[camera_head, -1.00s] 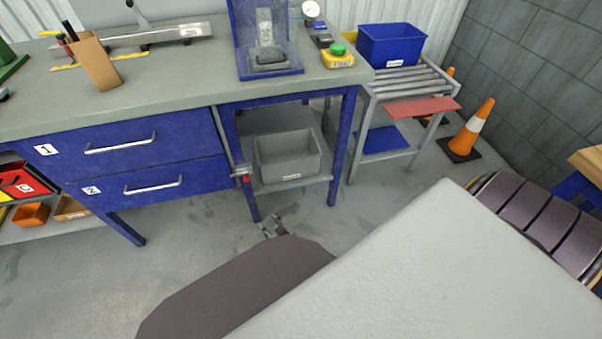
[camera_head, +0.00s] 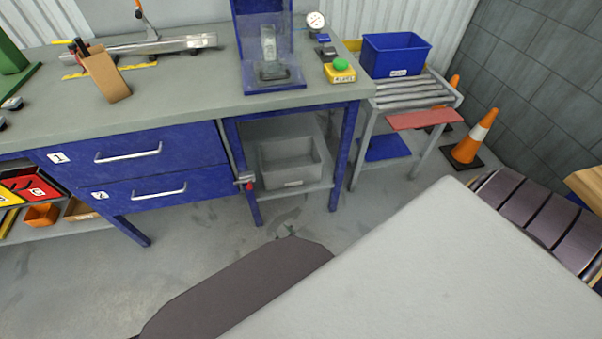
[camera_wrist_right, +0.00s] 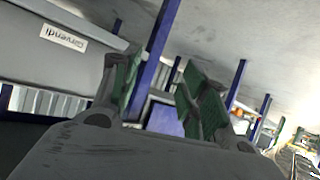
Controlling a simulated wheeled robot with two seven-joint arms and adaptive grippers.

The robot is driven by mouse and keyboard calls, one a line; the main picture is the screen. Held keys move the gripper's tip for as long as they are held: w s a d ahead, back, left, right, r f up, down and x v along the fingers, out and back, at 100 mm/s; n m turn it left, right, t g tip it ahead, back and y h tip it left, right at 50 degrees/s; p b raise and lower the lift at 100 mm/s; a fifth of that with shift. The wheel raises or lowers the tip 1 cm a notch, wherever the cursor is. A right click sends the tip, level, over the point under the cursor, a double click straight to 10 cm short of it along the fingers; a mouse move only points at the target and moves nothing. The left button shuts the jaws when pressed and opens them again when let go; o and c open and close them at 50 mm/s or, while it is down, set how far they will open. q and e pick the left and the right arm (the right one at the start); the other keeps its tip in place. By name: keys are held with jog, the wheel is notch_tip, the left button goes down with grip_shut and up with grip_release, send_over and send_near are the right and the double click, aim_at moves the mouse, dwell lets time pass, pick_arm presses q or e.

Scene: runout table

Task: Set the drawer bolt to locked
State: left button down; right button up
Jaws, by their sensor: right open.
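The drawer bolt (camera_head: 245,178) is a small metal piece with a red knob (camera_head: 250,187). It sits at the right end of the lower drawer (camera_head: 160,190), by the blue bench leg. Whether it is locked is too small to tell. Both drawers look closed. My right gripper (camera_head: 286,232) shows small below and to the right of the bolt, apart from it, partly hidden by my dark arm link. In the right wrist view its green-padded fingers (camera_wrist_right: 165,97) are spread with nothing between them. The bolt is not seen there. My left gripper is not in view.
A grey bin (camera_head: 290,165) stands on the shelf right of the drawers; it also shows in the right wrist view (camera_wrist_right: 50,60). Blue bench legs (camera_head: 345,150) flank it. A roller stand (camera_head: 415,90) and orange cone (camera_head: 475,140) are at right. Floor before the drawers is clear.

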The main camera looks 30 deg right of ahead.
jog(key=s+d+r+g+p, duration=0.1)
jog(key=s+d+r+p, duration=0.2)
jog(key=s+r+p, duration=0.4)
jog(key=shift+s+d+r+p, duration=0.25)
jog(key=shift+s+p, duration=0.3)
jog(key=shift+p, duration=2.45)
jog(key=shift+s, duration=0.1)
